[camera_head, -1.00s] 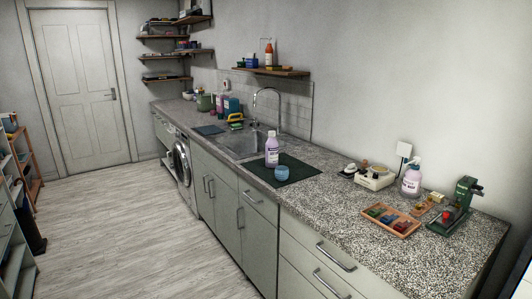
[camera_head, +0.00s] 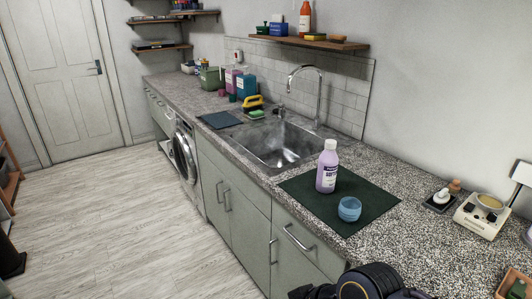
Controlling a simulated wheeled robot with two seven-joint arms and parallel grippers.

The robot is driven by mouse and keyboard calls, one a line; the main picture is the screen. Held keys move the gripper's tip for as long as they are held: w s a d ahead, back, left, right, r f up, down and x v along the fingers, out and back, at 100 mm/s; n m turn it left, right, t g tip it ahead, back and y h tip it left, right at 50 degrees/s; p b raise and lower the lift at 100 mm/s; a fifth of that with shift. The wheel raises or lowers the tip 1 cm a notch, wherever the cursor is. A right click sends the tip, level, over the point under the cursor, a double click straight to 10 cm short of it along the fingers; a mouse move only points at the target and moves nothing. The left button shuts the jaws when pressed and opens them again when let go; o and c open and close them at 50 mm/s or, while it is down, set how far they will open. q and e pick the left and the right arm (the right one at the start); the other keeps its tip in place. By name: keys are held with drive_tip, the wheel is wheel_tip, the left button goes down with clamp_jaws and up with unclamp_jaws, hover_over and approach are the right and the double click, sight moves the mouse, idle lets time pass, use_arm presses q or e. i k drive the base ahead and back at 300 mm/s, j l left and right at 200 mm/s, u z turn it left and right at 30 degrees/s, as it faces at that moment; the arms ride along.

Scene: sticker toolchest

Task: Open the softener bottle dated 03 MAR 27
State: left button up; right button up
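A lilac bottle (camera_head: 326,172) with a white cap stands upright on a dark green mat (camera_head: 300,190) beside the sink. Its cap is on. Its label has dark print, but I cannot read a date on it. A small blue round tub or cup (camera_head: 349,209) stands on the mat in front of the bottle. A pink-purple container (camera_head: 232,80) stands farther back by the wall, its label too small to read. Neither gripper is in view. A dark part that looks like my arm shows at the bottom edge.
The sink (camera_head: 275,145) and tap (camera_head: 318,95) lie behind the mat. A yellow-and-black item (camera_head: 252,104) and a teal container (camera_head: 247,86) stand beyond. A small appliance (camera_head: 484,213) sits at right. A shelf (camera_head: 305,42) hangs above.

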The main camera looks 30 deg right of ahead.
sight(328, 165)
drive_tip(key=i+j+z, duration=0.1)
drive_tip(key=i+z, duration=0.15)
drive_tip(key=i, duration=0.3)
drive_tip(key=i+j+z, duration=0.2)
drive_tip(key=i, duration=0.4)
